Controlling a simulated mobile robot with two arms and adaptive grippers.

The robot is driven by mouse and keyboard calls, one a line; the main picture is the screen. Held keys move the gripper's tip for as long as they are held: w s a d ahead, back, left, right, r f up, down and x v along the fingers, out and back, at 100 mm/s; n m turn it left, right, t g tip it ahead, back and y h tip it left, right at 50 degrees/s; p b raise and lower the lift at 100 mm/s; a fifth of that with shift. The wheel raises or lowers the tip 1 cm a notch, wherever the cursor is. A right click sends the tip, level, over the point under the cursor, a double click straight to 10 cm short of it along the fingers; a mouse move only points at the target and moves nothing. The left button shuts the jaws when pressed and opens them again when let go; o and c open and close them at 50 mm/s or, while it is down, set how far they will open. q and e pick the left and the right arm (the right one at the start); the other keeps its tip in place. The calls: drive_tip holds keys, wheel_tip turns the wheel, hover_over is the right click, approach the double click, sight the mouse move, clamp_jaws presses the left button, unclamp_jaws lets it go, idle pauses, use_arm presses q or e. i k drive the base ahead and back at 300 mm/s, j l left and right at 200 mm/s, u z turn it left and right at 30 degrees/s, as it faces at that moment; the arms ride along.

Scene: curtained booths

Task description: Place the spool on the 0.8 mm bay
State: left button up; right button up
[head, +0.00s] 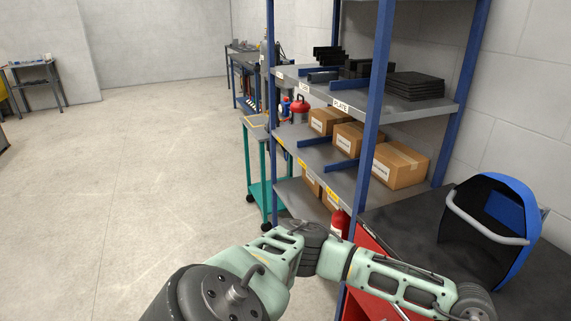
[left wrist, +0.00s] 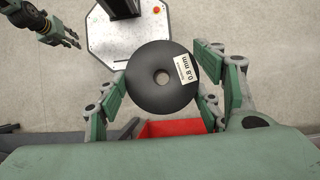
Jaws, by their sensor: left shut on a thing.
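The spool (left wrist: 150,98) is a dark round disc with a centre hole and a white "0.8 mm" label, in the left wrist view. My left gripper (left wrist: 163,86) is shut on it, with fingers at both sides of its rim. In the head view my left arm crosses the lower middle, but its gripper and the spool are out of view. My right gripper (left wrist: 66,36) shows small at the top left of the left wrist view; its opening is unclear. The blue-posted rack (head: 407,110) has yellow labels (head: 333,197) on its middle shelf edge, too small to read.
Cardboard boxes (head: 400,166) stand on the middle shelf, with blue dividers (head: 342,170) between. Black plates (head: 414,86) lie on the shelf above. A red cabinet (head: 372,252) and a dark bench with a welding helmet (head: 520,215) are at right. The floor at left is clear.

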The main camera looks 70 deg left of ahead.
sight(353, 186)
drive_tip(key=i+j+u, duration=0.15)
drive_tip(key=j, duration=0.3)
drive_tip(key=i+j+u, duration=0.1)
drive_tip(key=j, duration=0.35)
drive_tip(key=i+j+u, duration=0.15)
drive_tip(key=i+j, duration=0.15)
drive_tip(key=j, duration=0.15)
drive_tip(key=i+j+u, duration=0.1)
drive_tip(key=j, duration=0.3)
drive_tip(key=i+j+u, duration=0.15)
drive_tip(key=i+j, duration=0.2)
drive_tip(key=j, duration=0.05)
